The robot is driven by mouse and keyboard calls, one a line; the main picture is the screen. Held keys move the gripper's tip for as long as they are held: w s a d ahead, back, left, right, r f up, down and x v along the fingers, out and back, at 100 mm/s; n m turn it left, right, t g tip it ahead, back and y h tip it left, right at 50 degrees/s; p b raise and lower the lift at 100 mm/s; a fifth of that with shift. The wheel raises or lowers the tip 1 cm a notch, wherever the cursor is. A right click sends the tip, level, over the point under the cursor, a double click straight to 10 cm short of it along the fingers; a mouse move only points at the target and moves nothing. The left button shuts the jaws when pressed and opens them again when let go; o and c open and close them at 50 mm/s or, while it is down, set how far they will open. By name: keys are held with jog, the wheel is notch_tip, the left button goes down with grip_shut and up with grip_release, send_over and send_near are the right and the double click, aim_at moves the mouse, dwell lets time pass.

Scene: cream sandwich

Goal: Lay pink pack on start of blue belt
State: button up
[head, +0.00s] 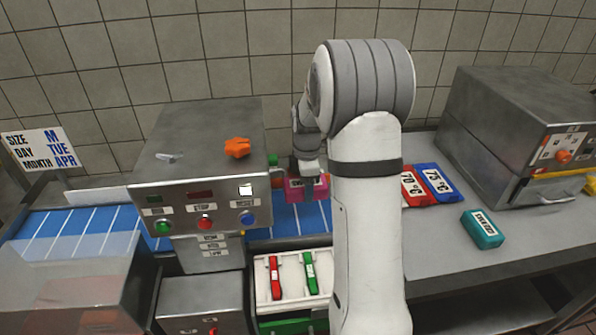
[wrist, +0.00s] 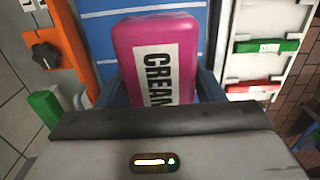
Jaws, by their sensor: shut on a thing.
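The pink pack (wrist: 128,45), with a white label reading CREAM, lies between the two fingers of my gripper (wrist: 165,90) in the wrist view. My gripper is shut on it. In the head view the pack (head: 293,191) shows below my gripper (head: 307,180), partly hidden by the gripper and my arm. The blue belt (head: 285,221), with white cross lines, is beneath the pack, right of the metal machine; it also fills the background in the wrist view (wrist: 110,40). I cannot tell whether the pack touches the belt.
The metal machine (head: 190,150) with coloured buttons stands over the belt, with an orange knob (head: 237,147) on top. A white tray (head: 291,289) holds a red and a green item. Red and blue temperature packs (head: 436,182) and a teal pack (head: 482,229) lie on the right counter.

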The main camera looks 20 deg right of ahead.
aim_at(306, 214)
jog(key=shift+w+d, duration=0.2)
jog(key=shift+w, duration=0.25)
jog(key=shift+s+f+b, duration=0.1)
jog(key=shift+f+b, duration=2.8)
jog(key=shift+f, duration=1.4)
jog(key=o, duration=1.1)
notch_tip(306, 214, up, 8)
jog(key=shift+f, duration=0.1)
